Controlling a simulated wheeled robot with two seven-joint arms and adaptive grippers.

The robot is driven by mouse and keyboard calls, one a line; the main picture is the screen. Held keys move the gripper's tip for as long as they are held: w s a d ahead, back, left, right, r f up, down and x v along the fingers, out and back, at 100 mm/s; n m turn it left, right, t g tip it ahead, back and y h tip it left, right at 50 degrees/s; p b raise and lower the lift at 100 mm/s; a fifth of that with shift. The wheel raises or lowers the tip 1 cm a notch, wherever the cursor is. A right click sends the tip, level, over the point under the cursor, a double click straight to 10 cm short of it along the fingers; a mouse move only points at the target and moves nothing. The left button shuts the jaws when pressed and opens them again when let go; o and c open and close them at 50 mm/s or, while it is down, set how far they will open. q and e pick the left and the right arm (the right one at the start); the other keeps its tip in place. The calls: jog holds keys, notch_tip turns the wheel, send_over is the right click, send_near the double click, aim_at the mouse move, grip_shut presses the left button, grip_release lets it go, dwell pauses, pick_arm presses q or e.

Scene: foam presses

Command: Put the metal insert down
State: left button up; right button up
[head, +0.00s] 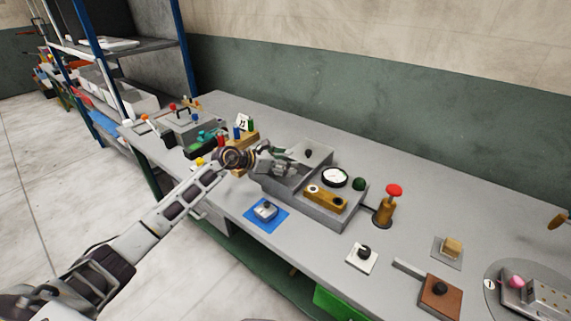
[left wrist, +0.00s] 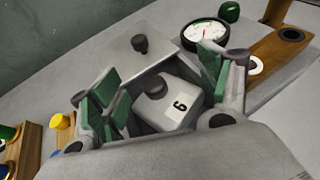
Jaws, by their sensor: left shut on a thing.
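A light grey metal insert (left wrist: 178,108) with a dark round knob and a label reading 6 sits between the green-padded fingers of my left gripper (left wrist: 158,90). The gripper is shut on it. In the head view, my left gripper (head: 285,156) is over the left part of a grey tray (head: 322,212) on the bench. The insert is mostly hidden there by the fingers, and I cannot tell whether its underside touches the tray. My right gripper is not in view.
A flat plate with a black knob (left wrist: 135,55) lies just beyond the fingers. A dial gauge (head: 335,177) and a brass bar (head: 325,199) are close on the right. A blue mat (head: 254,221) carries a grey block. A red-topped post (head: 386,208) stands farther right.

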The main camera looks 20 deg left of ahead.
pick_arm(q)
jog(key=shift+f, duration=0.55)
jog(key=o, duration=1.2)
jog(key=shift+f, duration=0.1)
jog(key=shift+o, duration=0.2)
jog(key=shift+v, duration=2.25)
jog(key=b+v, duration=0.1)
jog(key=v, duration=0.6)
jog(key=shift+s, duration=0.25)
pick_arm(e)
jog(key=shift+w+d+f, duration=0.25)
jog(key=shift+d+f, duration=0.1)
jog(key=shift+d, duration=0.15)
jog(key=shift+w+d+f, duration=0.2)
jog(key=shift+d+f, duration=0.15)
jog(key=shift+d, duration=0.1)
